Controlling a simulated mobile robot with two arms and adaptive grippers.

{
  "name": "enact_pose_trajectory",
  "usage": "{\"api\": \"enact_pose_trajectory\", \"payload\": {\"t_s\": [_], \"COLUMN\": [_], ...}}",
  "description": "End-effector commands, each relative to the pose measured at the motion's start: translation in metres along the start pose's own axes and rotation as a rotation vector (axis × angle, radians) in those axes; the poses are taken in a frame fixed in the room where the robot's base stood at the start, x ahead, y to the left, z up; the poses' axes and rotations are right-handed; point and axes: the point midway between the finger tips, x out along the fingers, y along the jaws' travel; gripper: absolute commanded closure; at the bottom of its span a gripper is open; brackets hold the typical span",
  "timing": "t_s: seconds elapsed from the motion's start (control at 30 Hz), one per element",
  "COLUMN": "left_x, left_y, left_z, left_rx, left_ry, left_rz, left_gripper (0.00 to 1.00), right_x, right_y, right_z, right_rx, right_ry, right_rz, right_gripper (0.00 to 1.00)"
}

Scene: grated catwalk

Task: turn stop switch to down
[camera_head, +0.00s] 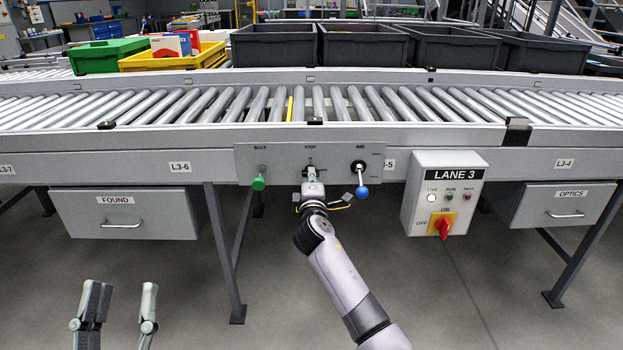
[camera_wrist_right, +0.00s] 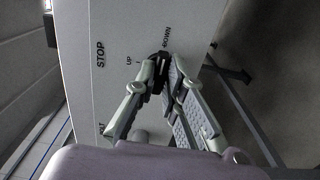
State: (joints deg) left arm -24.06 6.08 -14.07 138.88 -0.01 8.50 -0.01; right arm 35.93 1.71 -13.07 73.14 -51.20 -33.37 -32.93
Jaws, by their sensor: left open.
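The grey control panel (camera_head: 345,160) on the conveyor's front carries the stop switch (camera_head: 310,167) in its middle, under the label STOP. My right gripper (camera_head: 311,176) is at this switch and mostly hides it. In the right wrist view, the dark switch (camera_wrist_right: 158,66) sits between the fingertips of my right gripper (camera_wrist_right: 160,78), which look closed on it. The labels UP and DOWN show around the switch; which one it points to is hard to tell. My left gripper (camera_head: 121,288) is open and empty at the lower left, well away from the panel.
A green-knobbed lever (camera_head: 259,183) is left of the switch and a blue-knobbed lever (camera_head: 361,191) right. The LANE 3 box (camera_head: 441,195) with a red rotary knob (camera_head: 442,228) hangs further right. Drawers (camera_head: 128,213) flank the panel; the rollers run above.

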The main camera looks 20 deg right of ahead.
Motion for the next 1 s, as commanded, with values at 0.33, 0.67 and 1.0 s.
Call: {"api": "enact_pose_trajectory", "payload": {"t_s": [0.33, 0.67, 1.0], "left_x": [0.000, 0.000, 0.000], "left_y": [0.000, 0.000, 0.000], "left_z": [0.000, 0.000, 0.000], "left_rx": [0.000, 0.000, 0.000], "left_ry": [-0.001, 0.000, 0.000], "left_rz": [0.000, 0.000, 0.000], "left_gripper": [0.53, 0.53, 0.53], "right_x": [0.000, -0.006, -0.063], "right_y": [0.000, -0.001, -0.001], "right_z": [0.000, 0.000, 0.000], "right_rx": [-0.002, -0.003, -0.001], "right_ry": [0.000, 0.000, 0.001], "right_rz": [0.000, 0.000, 0.000], "right_gripper": [0.70, 0.70, 0.70]}}
